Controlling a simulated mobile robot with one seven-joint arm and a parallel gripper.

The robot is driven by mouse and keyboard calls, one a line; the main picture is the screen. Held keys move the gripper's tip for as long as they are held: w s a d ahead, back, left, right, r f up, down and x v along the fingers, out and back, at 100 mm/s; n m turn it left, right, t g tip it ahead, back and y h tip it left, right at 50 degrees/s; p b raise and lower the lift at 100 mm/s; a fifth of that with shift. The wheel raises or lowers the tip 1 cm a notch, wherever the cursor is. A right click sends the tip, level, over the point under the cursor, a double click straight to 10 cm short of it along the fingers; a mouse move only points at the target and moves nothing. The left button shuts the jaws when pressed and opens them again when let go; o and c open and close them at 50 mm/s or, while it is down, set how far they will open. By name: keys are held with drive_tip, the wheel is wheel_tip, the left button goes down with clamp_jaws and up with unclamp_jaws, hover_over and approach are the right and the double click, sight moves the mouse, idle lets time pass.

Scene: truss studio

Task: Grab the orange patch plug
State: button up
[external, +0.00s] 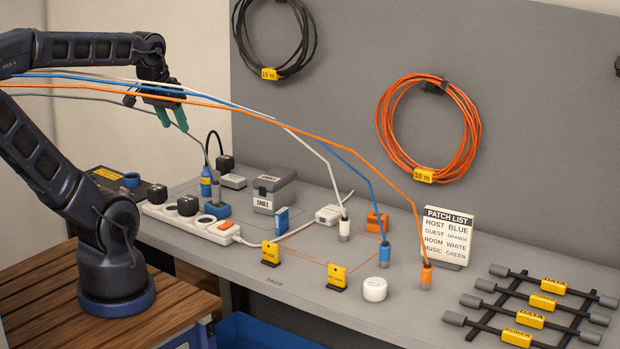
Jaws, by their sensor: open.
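The orange patch plug (426,276) stands upright on the grey bench, with an orange cable rising from its top and running off to the left. A blue plug (385,254) on a blue cable and a white plug (344,230) on a white cable stand to its left. My gripper (173,116) is at the upper left, above the bench's left end, with its green-tipped fingers apart and pointing down. It is empty and far from the orange plug. The cables pass close to my gripper in the picture; whether they touch it I cannot tell.
A patch list card (447,236) stands just behind the orange plug. A white round tub (374,289) and yellow tags (337,277) stand to its left. A rack with yellow labels (530,319) lies at right. A power strip (190,222) sits at left.

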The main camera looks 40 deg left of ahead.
drive_tip(key=w+d+m, duration=0.4)
drive_tip(key=w+d, duration=0.6)
drive_tip(key=w, duration=0.3)
drive_tip(key=m+g+h, duration=0.4)
drive_tip(key=m, duration=0.7)
approach(426, 266)
wheel_tip(426, 266, down, 2)
drive_tip(key=shift+t, duration=0.3)
drive_tip(key=x, duration=1)
drive_tip(key=shift+s+d+f, duration=0.15)
drive_tip(key=shift+s+d, duration=0.05)
drive_tip(key=shift+d, duration=0.3)
drive_tip(key=c, duration=1.1)
